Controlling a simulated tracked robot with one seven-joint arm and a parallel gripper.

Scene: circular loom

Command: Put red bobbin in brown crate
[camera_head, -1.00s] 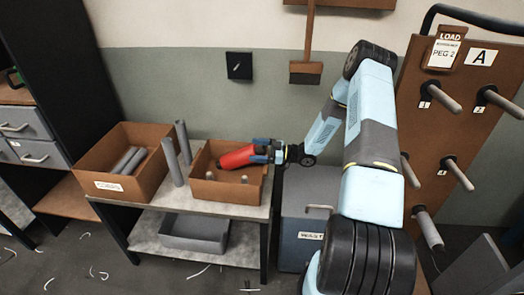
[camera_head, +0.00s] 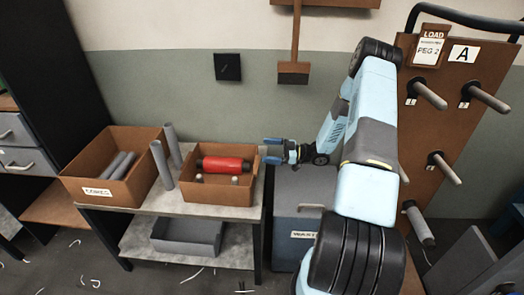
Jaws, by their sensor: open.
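The red bobbin (camera_head: 222,164) has black ends and lies on its side in the right-hand brown crate (camera_head: 212,193), near its back wall. This crate stands on the right part of a grey bench. My gripper (camera_head: 273,151) is open and empty, with its blue fingers just right of the crate's right wall, apart from the bobbin. A second brown crate (camera_head: 137,193), labelled CORES, stands at the left of the bench and holds several grey tubes (camera_head: 122,165).
Two grey tubes (camera_head: 161,164) stand upright between the crates. Short pale pegs (camera_head: 235,181) show in front of the bobbin. A grey bin (camera_head: 298,233) stands below my gripper. A brown peg board (camera_head: 449,125) is at the right.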

